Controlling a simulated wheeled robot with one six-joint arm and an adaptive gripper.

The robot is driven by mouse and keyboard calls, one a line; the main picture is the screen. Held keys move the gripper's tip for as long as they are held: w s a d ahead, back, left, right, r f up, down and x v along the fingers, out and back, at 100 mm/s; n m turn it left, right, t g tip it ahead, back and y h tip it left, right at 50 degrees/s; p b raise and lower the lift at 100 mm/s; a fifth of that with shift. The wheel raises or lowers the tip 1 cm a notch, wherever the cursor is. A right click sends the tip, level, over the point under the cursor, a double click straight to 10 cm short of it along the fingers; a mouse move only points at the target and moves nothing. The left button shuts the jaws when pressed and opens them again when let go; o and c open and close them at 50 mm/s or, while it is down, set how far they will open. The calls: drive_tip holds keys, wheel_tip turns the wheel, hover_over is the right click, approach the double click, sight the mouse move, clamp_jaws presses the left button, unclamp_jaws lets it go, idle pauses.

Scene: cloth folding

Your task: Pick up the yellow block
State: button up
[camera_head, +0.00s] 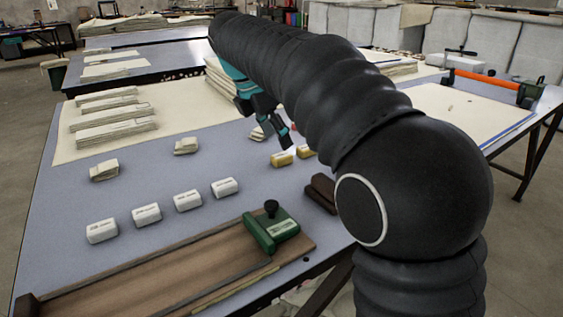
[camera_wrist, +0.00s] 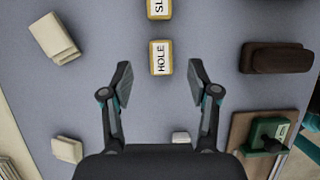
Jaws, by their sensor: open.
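Two yellow blocks with white labelled tops lie on the grey table. In the wrist view, one block (camera_wrist: 160,58) is labelled "HOLE" and shows between my fingertips. The other block (camera_wrist: 159,9), with a partly cut-off label starting "SL", lies beyond it at the top edge. In the head view they are the nearer yellow block (camera_head: 282,160) and the farther one (camera_head: 304,152), partly hidden by my arm. My gripper (camera_head: 276,127) is open and empty above the table. It also shows open in the wrist view (camera_wrist: 160,76), with a finger on either side.
Several white blocks (camera_head: 146,215) stand in a row on the table (camera_head: 150,180). Folded cloth pieces (camera_head: 104,170) lie behind them. A dark brown block (camera_head: 321,190) and a wooden board (camera_head: 150,278) with a green clamp (camera_head: 270,232) are near the front edge.

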sight(283, 154)
drive_tip(key=b+x, duration=0.1)
drive_tip(key=x, duration=0.4)
drive_tip(key=shift+s+f+b, duration=0.1)
drive_tip(key=shift+f+b, duration=0.1)
drive_tip(key=shift+b, duration=0.15)
drive_tip(key=shift+a, duration=0.1)
drive_tip(key=c, duration=1)
